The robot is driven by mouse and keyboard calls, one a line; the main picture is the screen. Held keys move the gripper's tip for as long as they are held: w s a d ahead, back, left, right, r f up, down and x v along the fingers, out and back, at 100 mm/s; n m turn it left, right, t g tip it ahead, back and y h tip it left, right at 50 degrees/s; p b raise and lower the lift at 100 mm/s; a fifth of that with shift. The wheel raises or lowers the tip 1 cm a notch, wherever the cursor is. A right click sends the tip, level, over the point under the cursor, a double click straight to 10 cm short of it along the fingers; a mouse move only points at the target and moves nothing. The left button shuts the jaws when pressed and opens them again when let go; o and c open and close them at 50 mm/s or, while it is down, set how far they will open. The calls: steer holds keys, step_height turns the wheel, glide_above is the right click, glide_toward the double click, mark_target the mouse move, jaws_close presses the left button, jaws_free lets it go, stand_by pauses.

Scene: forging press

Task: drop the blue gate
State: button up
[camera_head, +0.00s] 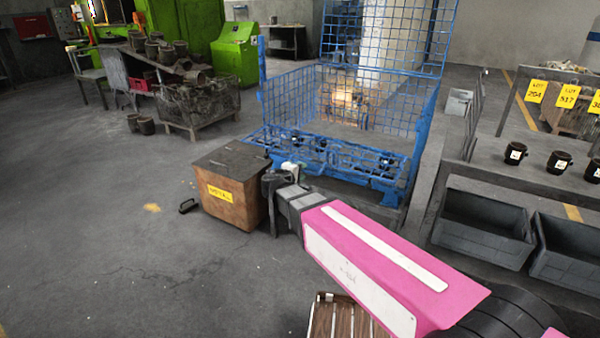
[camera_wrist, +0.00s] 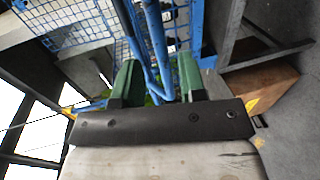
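The blue gate (camera_head: 335,156) appears as a low blue barred panel along the front of a blue mesh cage (camera_head: 430,125). It lies low, well below the tops of the cage's sides; its exact tilt is unclear. My gripper (camera_head: 288,168) is at the left front corner of the cage, close to this panel, and partly hidden by my pink arm. In the wrist view, the green fingers of my gripper (camera_wrist: 160,88) stand apart. Blue bars (camera_wrist: 156,45) run into the gap between them. I cannot tell whether the fingers touch the bars.
A rusty lidded metal box (camera_head: 232,190) with a yellow label stands just left of my gripper. Grey bins (camera_head: 483,228) and a bench with black cups (camera_head: 515,153) are on the right. A crate of dark parts (camera_head: 200,103) stands behind left. The left floor is mostly clear.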

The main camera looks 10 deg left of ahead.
steer(key=v, duration=1)
steer(key=shift+s, duration=0.3)
steer(key=s+d+f+m+g+y, duration=0.1)
steer(key=d+f+m+g, duration=0.3)
steer(key=d, duration=0.9)
steer(key=s+d+f+m+g+y, duration=0.1)
steer(key=d+f+m+g+y, duration=0.1)
steer(key=d+f+m+g, duration=0.3)
steer(key=d+f+m+g+y, duration=0.2)
steer(key=d+f+m+g, duration=0.3)
steer(key=d, duration=1.6)
step_height(320, 180, down, 5)
steer(key=shift+s+f+g, duration=0.15)
steer(key=shift+s+g, duration=0.15)
steer(key=shift+s, duration=0.1)
